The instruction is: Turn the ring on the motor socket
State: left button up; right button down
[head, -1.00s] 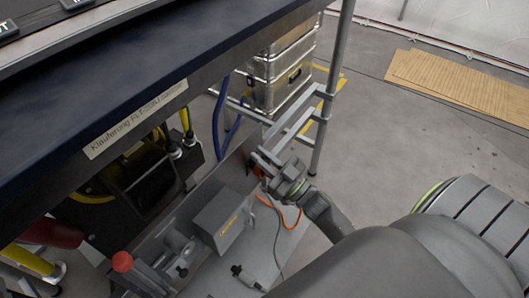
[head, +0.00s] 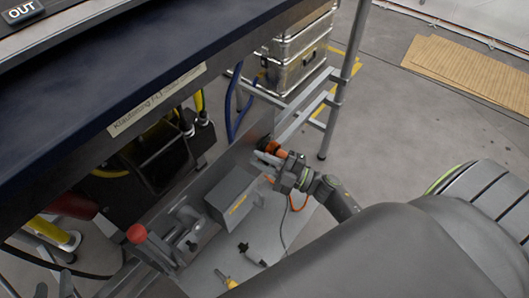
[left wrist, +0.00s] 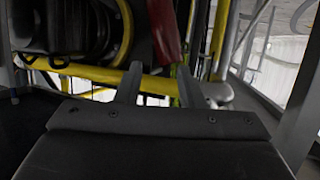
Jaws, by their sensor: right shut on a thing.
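My right gripper (head: 273,160) reaches in from the right in the head view, at the metal panel below the blue-edged top. It is shut on a small orange part, which looks like the ring (head: 270,147) of the motor socket. The jaws hide much of the socket, so I cannot tell how far the ring is turned. My left gripper (left wrist: 157,85) shows in the left wrist view with its two fingers apart. Nothing is seen held between them; yellow pipes and a red cylinder lie beyond.
A grey box (head: 232,195) and a red knob (head: 137,233) are left of the right gripper. A loose plug (head: 248,252) lies on the grey plate below. An orange cable hangs under the gripper. Metal cases (head: 300,62) and a silver frame post (head: 345,80) stand behind.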

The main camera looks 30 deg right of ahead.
jog(key=n, duration=0.1)
jog(key=f+n+g, duration=0.1)
jog(key=shift+s+a+f+n, duration=0.15)
jog(key=shift+a+f+n, duration=0.1)
jog(key=shift+n, duration=0.15)
pick_arm(q)
jog(key=shift+s+d+f+g, duration=0.1)
jog(key=shift+s+f+g, duration=0.45)
jog(key=shift+f, duration=0.3)
pick_arm(e)
jog(key=shift+f+n+g, duration=0.6)
jog(key=shift+f+n, duration=0.1)
jog(key=shift+n, duration=0.6)
jog(key=c, duration=1.4)
grip_release()
jog(key=shift+c, duration=0.2)
pick_arm(q)
jog(key=shift+s+d+f+g+h, duration=0.1)
jog(key=shift+s+f+g+h, duration=0.2)
jog(key=shift+f, duration=0.2)
pick_arm(e)
jog(key=v, duration=1.7)
jog(key=shift+s, duration=0.25)
jog(key=shift+d, duration=0.1)
